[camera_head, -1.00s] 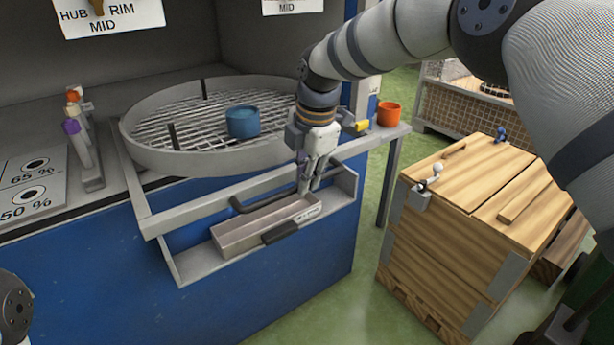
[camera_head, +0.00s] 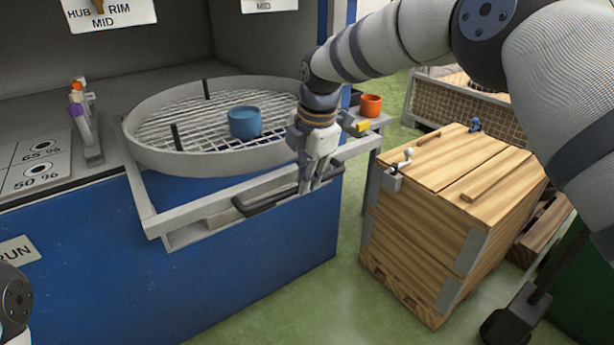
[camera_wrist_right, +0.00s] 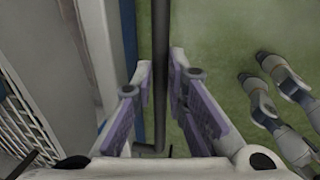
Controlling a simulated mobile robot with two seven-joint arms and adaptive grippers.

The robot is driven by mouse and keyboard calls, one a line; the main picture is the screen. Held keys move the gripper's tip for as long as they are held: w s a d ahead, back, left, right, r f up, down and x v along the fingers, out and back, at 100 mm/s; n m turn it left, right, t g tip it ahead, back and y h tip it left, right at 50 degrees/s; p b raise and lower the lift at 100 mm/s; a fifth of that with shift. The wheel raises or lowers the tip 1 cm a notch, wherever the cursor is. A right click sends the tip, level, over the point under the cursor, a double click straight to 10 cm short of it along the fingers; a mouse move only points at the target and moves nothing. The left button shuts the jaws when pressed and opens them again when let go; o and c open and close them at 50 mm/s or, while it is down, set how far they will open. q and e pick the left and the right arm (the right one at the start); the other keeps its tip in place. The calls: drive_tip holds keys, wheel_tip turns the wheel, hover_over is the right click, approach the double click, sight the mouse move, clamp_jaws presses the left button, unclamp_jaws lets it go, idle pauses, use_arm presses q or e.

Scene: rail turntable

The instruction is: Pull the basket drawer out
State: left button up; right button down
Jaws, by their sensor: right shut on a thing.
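The basket drawer is a round grey-rimmed tray with a mesh floor (camera_head: 180,163) on a pale grey frame (camera_head: 150,217), projecting from the blue cabinet front. A blue cup (camera_head: 244,122) stands upright on the mesh. A dark bar handle (camera_head: 262,204) runs along the drawer's front. My right gripper (camera_head: 310,185) points down at the handle's right part and is shut on it. In the right wrist view the bar (camera_wrist_right: 161,40) passes between the purple-padded fingers. My left gripper is out of view; only part of my left arm shows at the left edge.
A wooden crate (camera_head: 420,230) stands on the green floor to the right. An orange cup (camera_head: 370,105) sits on a side ledge behind my right gripper. Floor between cabinet and crate is clear.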

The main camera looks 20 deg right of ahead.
drive_tip(key=shift+f, duration=0.2)
drive_tip(key=c, duration=1.6)
unclamp_jaws()
drive_tip(key=shift+r, duration=0.1)
wheel_tip(320, 180, up, 12)
drive_tip(key=s, duration=0.2)
drive_tip(key=shift+d, duration=0.35)
drive_tip(key=shift+s, duration=0.1)
